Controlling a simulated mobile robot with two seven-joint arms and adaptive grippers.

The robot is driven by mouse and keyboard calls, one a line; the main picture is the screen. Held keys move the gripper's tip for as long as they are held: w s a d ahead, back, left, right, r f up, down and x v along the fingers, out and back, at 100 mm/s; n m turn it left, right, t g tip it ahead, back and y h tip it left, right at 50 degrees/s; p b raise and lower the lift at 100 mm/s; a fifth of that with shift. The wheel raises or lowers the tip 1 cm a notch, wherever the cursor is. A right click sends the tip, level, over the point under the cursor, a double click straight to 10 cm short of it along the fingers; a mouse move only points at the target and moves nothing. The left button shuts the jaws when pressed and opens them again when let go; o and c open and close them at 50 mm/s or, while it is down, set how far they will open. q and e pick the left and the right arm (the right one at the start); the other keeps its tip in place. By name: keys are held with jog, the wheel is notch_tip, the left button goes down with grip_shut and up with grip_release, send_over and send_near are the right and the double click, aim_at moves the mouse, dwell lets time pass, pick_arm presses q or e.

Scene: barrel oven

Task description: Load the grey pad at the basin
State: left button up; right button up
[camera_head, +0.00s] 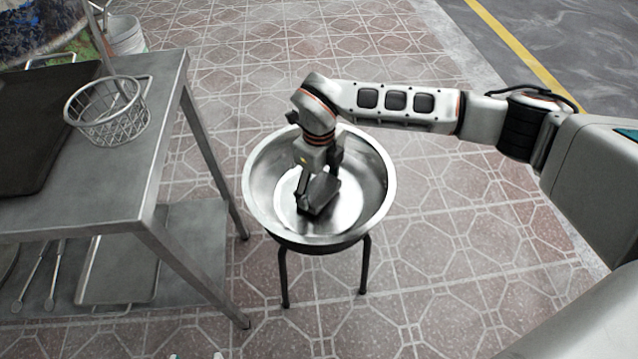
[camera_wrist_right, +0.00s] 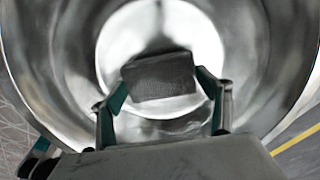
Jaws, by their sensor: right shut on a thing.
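The metal basin (camera_head: 377,185) stands on a dark-legged stand on the tiled floor. My right gripper (camera_head: 318,205) reaches down inside the basin and is shut on the grey pad (camera_head: 322,194). In the right wrist view the pad (camera_wrist_right: 160,77) sits between the two fingertips of my gripper (camera_wrist_right: 162,95), with the shiny basin wall (camera_wrist_right: 60,60) around it. A pale area, possibly liquid, shows at the basin's bottom. I cannot tell whether the pad touches the bottom.
A steel table (camera_head: 110,190) stands left of the basin, with a wire basket (camera_head: 108,112) and a dark tray (camera_head: 35,125) on top. Its lower shelf (camera_head: 195,235) holds another tray and long tools. A bucket (camera_head: 125,35) stands behind. The floor right of the basin is clear.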

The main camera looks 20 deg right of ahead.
aim_at(319, 188)
pick_arm(q)
jog(key=shift+s+f, duration=0.15)
jog(key=shift+f, duration=0.05)
pick_arm(e)
jog(key=shift+f, duration=0.6)
dwell(0.5)
pick_arm(q)
jog(key=shift+w+r, duration=0.25)
jog(key=shift+r, duration=0.35)
pick_arm(e)
jog(key=shift+s+f, duration=0.1)
jog(key=shift+f, duration=0.05)
dwell(2.4)
pick_arm(q)
jog(key=shift+f, duration=0.1)
pick_arm(e)
jog(key=shift+w+r+p, duration=0.2)
jog(key=shift+r+p, duration=0.5)
jog(key=shift+r, duration=0.25)
jog(key=shift+s+r+p, duration=0.1)
jog(key=shift+r+p, duration=1.5)
jog(key=shift+r, duration=1.15)
pick_arm(q)
jog(key=w+r+t, duration=0.1)
jog(key=w+r, duration=0.2)
jog(key=r, duration=0.5)
jog(key=shift+r+t, duration=0.4)
pick_arm(e)
jog(key=shift+f, duration=0.1)
